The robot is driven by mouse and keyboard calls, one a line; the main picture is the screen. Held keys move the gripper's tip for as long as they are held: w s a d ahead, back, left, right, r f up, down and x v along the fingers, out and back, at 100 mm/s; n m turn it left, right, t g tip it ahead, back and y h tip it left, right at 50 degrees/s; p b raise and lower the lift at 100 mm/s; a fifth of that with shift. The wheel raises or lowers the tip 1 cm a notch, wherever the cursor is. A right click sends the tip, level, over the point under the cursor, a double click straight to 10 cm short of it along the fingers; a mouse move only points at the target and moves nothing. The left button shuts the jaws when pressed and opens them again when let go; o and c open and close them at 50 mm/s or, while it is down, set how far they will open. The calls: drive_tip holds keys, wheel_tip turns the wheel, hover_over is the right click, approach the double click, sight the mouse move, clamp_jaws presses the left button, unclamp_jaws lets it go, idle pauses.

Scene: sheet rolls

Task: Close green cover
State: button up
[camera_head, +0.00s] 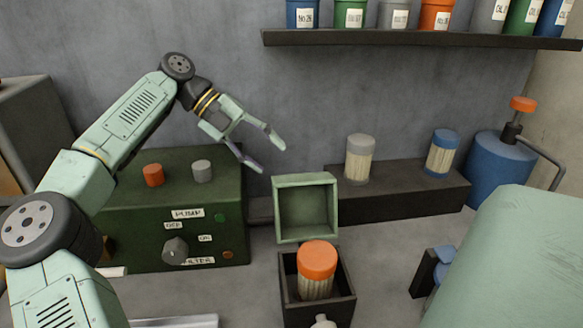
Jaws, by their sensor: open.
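The green cover (306,178) stands raised and open, its hollow inside facing me. It sits at the back edge of a dark box (343,305). Inside the box stands a ribbed pale roll (315,286) with an orange cap (317,259), which rises above the box rim. My gripper (268,154) is open and empty. It is in the air to the upper left of the cover, apart from it, with its fingers pointing down and right.
A dark green control box (140,225) with knobs stands left. Behind, a low dark ledge (400,205) holds a grey-capped roll (359,160) and a blue-capped roll (442,154). A blue canister (497,170) stands right. A shelf (420,40) with several cans runs above.

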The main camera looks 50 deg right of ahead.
sight(292, 177)
drive_tip(key=p+x, duration=0.1)
drive_tip(key=x, duration=0.7)
drive_tip(key=shift+s+f+p, duration=0.1)
drive_tip(key=shift+p, duration=0.3)
drive_tip(key=shift+c, duration=0.6)
clamp_jaws()
